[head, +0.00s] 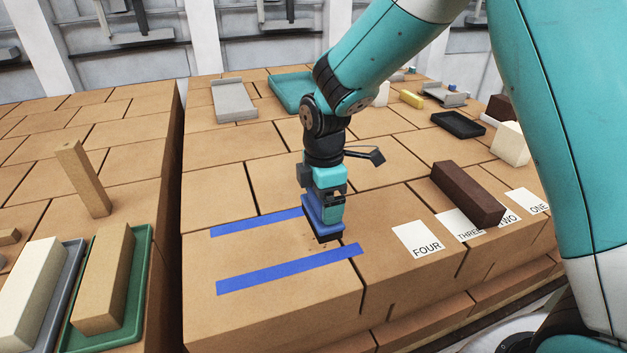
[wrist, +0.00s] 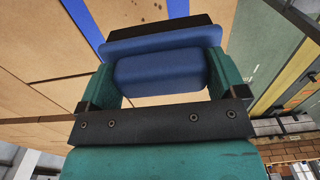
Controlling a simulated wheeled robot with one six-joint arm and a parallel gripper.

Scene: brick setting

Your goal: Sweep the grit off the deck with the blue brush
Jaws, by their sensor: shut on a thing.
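My gripper (head: 328,192) points down over the near brick deck (head: 290,310) and is shut on the blue brush (head: 326,213). In the wrist view the brush's blue handle (wrist: 160,72) sits between the two teal fingers, with its dark bristles at the far edge. In the head view the brush is between two blue strips on the deck, the front strip (head: 288,270) and the rear strip (head: 256,222). A few dark specks of grit (wrist: 150,17) show on the deck past the brush in the wrist view. I cannot tell whether the bristles touch the deck.
Cards marked FOUR (head: 418,239), THREE, TWO and ONE lie to the right, with a dark brown brick (head: 467,193) across some of them. A black tray (head: 458,125) and a teal tray (head: 291,92) are farther back. A gap separates the left surface, with its green tray (head: 136,290).

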